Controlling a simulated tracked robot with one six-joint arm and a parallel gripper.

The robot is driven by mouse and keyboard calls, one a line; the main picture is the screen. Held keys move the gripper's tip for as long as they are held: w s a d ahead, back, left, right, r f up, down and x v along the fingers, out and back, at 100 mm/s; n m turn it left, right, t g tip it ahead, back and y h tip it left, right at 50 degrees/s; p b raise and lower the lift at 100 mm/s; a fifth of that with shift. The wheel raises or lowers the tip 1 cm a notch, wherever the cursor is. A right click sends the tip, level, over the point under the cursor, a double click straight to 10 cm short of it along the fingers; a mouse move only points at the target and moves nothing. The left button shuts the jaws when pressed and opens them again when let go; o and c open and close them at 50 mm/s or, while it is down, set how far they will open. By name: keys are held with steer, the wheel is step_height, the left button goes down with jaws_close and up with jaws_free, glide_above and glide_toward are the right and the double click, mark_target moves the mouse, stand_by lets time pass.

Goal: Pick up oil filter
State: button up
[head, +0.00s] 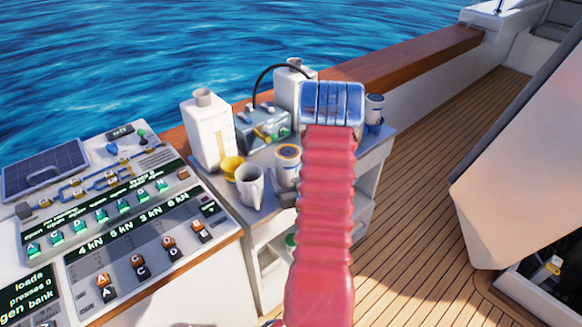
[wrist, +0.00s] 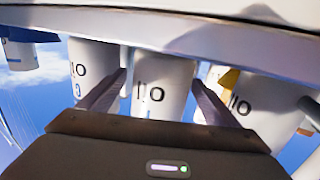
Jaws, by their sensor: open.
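In the wrist view, which looks upside down, three white cylinders with dark lettering stand side by side against the pale surface along the top. The lettering seems to be part of "OIL", so I take the middle one as an oil filter (wrist: 162,90). My gripper (wrist: 160,78) is open, with one finger on each side of this middle cylinder. I cannot tell whether the fingers touch it. In the head view my red arm and silver wrist hide the gripper and whatever is behind them. A white can with a brown top (head: 287,165) shows just left of my arm.
Similar cylinders flank the fingers closely at left (wrist: 90,68) and right (wrist: 262,105). The head view's bench holds a white jug (head: 250,186), yellow cup (head: 232,168), white canister (head: 207,135), grey box (head: 265,128) and blue-based can (head: 374,110). Open deck (head: 430,170) lies right.

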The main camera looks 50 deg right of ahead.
mark_target(288, 152)
steer(key=shift+c, duration=0.7)
steer(key=c, duration=1.1)
steer(key=shift+r, duration=0.15)
steer(key=shift+r, duration=4.9)
